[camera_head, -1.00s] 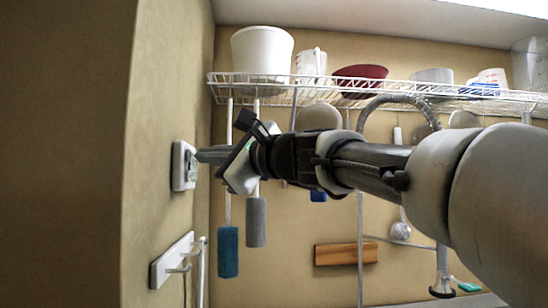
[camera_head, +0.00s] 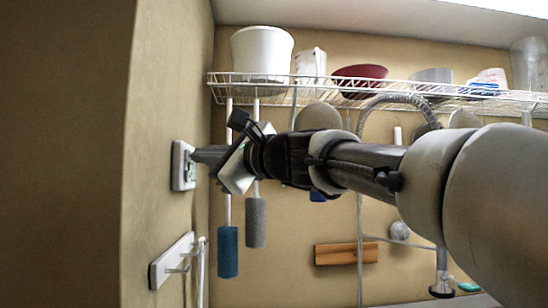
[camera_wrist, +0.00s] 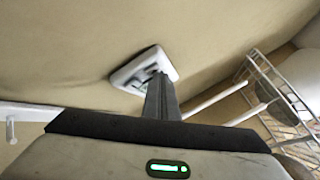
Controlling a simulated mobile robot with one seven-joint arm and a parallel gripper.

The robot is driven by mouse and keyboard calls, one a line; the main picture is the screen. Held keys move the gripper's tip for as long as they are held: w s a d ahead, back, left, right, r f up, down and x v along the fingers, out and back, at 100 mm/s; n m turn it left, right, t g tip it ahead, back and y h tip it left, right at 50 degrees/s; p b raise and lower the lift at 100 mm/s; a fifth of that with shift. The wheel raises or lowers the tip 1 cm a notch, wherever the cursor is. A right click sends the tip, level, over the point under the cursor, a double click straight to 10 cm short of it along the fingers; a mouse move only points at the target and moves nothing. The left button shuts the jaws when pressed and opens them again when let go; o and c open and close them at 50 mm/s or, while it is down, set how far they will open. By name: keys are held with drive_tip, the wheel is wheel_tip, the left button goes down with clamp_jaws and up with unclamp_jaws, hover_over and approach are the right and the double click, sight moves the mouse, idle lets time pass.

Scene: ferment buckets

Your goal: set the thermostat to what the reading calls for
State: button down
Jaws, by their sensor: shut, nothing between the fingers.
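The thermostat is a small white box (camera_head: 180,166) on the wall at the left, seen nearly edge-on in the head view. Its face is turned toward my gripper, and its display cannot be read. In the wrist view the thermostat (camera_wrist: 138,68) shows at the top middle, partly hidden behind the fingers. My gripper (camera_head: 196,156) is shut and empty, with its fingertips at the thermostat's face, touching or very close. In the wrist view the shut fingers (camera_wrist: 160,82) point at the lower right part of the thermostat. No separate reading is legible in either view.
A white hook rack (camera_head: 172,262) is on the wall below the thermostat. A blue brush (camera_head: 228,252) and a grey brush (camera_head: 256,222) hang behind my gripper. A wire shelf (camera_head: 400,90) above holds a white bucket (camera_head: 262,52) and a red bowl (camera_head: 360,76).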

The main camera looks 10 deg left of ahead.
drive_tip(key=shift+d, duration=0.1)
drive_tip(key=shift+w+d, duration=0.15)
drive_tip(key=shift+d, duration=0.55)
drive_tip(key=d, duration=0.2)
drive_tip(key=w+d+b, duration=0.1)
drive_tip(key=d, duration=0.1)
drive_tip(key=shift+w+d, duration=0.1)
drive_tip(key=shift+d, duration=0.3)
idle(2.3)
